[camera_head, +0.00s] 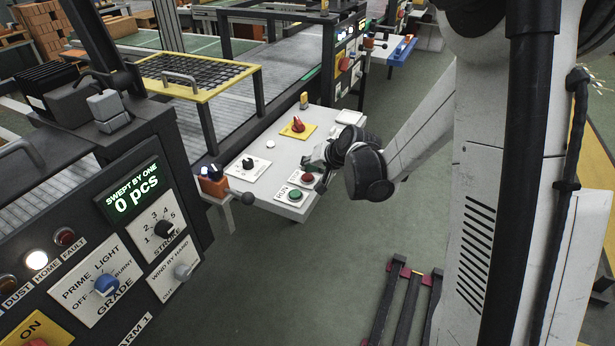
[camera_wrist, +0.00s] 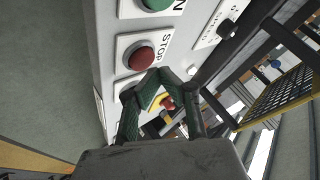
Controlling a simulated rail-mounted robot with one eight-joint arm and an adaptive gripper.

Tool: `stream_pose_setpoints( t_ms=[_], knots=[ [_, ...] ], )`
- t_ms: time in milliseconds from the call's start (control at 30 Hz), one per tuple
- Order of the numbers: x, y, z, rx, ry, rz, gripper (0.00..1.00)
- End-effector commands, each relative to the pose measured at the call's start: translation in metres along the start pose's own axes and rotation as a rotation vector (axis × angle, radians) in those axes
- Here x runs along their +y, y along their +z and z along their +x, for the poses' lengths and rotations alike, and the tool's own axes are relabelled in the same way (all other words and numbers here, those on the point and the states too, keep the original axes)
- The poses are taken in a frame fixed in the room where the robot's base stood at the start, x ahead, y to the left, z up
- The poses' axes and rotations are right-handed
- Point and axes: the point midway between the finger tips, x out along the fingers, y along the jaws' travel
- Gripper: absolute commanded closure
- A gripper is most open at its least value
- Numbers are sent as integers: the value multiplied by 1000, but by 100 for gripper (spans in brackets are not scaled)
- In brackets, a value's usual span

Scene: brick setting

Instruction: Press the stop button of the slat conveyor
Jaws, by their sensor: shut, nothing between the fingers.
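The stop button (camera_head: 307,178) is a round red cap on a white plate on the pale control panel (camera_head: 228,188). In the wrist view the red cap (camera_wrist: 141,58) lies just beyond my fingertips and slightly left, with STOP lettered beside it. The green run button (camera_head: 295,195) sits beside it and is cut off at the top of the wrist view (camera_wrist: 157,4). My gripper (camera_head: 314,165) is shut and empty, close to the stop button. In the wrist view its green fingers (camera_wrist: 160,73) meet at the tips. I cannot tell whether they touch the cap.
The panel also carries a black selector knob (camera_head: 248,163) and a red rotary switch on a yellow plate (camera_head: 297,125). A yellow-framed mesh guard (camera_head: 255,70) stands behind. A larger machine cabinet (camera_head: 75,205) fills the lower left. The floor (camera_head: 300,290) right of the panel is open.

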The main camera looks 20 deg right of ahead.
Motion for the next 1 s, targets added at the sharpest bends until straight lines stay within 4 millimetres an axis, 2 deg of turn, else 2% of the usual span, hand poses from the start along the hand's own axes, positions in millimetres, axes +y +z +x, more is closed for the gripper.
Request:
stream_pose_setpoints(
  t_ms=[1000],
  knots=[
    [6, 6, 8, 0, 0, 0, 100]
  ],
)
